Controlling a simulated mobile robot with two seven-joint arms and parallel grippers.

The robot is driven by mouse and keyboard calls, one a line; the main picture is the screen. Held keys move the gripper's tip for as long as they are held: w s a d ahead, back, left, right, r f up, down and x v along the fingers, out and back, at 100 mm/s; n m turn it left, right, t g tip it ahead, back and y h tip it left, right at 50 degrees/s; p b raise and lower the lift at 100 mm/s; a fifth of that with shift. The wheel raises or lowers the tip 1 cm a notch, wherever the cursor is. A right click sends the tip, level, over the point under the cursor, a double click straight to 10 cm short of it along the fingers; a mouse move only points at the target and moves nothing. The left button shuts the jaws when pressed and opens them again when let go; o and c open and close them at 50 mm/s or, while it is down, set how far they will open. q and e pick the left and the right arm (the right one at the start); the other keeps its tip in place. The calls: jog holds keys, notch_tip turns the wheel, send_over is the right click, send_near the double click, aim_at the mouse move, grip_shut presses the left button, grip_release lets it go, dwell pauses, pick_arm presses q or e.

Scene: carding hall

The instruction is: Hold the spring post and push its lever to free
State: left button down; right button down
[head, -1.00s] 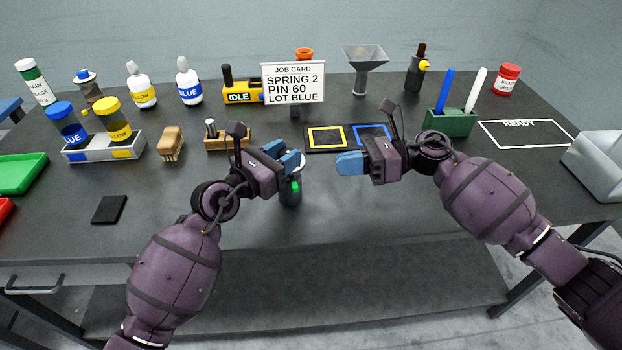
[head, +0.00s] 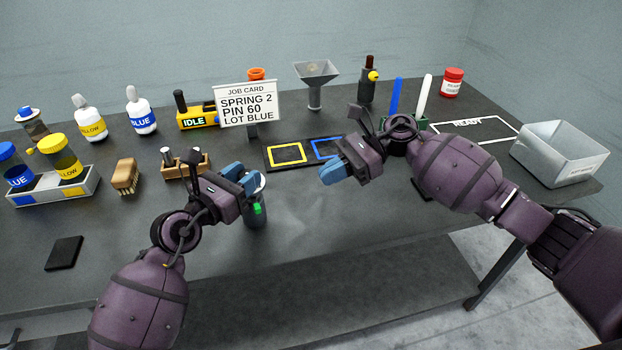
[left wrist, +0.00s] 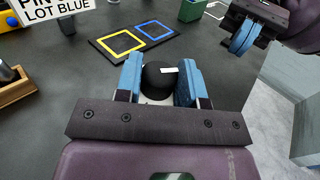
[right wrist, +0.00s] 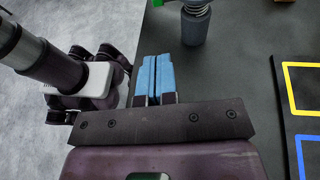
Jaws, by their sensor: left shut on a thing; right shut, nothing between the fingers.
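The spring post (head: 256,214) is a dark upright cylinder with a bright green patch on its side, standing near the table's front edge. My left gripper (head: 250,182) is shut around its upper part. In the left wrist view the post's black round top (left wrist: 157,82), with a white mark, sits between the blue fingers. My right gripper (head: 333,172) is shut and empty, to the right of the post and apart from it. The right wrist view shows the post's grey body (right wrist: 195,27) beyond the closed fingers. I cannot make out the lever clearly.
A dark mat with a yellow square (head: 287,154) and a blue square lies behind the grippers. The job card (head: 248,104) reads "SPRING 2, PIN 60, LOT BLUE". A wooden block (head: 186,165) stands left, a grey bin (head: 560,153) right. The table between the grippers is clear.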

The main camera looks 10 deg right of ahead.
send_near(255, 203)
jog(key=s+a+f, duration=0.2)
jog(key=a+f, duration=0.1)
jog(key=a, duration=0.2)
jog(key=shift+w+a, duration=0.1)
jog(key=shift+a, duration=0.4)
jog(key=shift+s+a+r, duration=0.1)
jog(key=shift+s+a, duration=0.3)
jog(key=shift+a, duration=0.3)
jog(key=shift+d, duration=0.1)
jog(key=shift+w+d, duration=0.5)
jog(key=shift+d, duration=0.05)
jog(key=shift+d, duration=0.1)
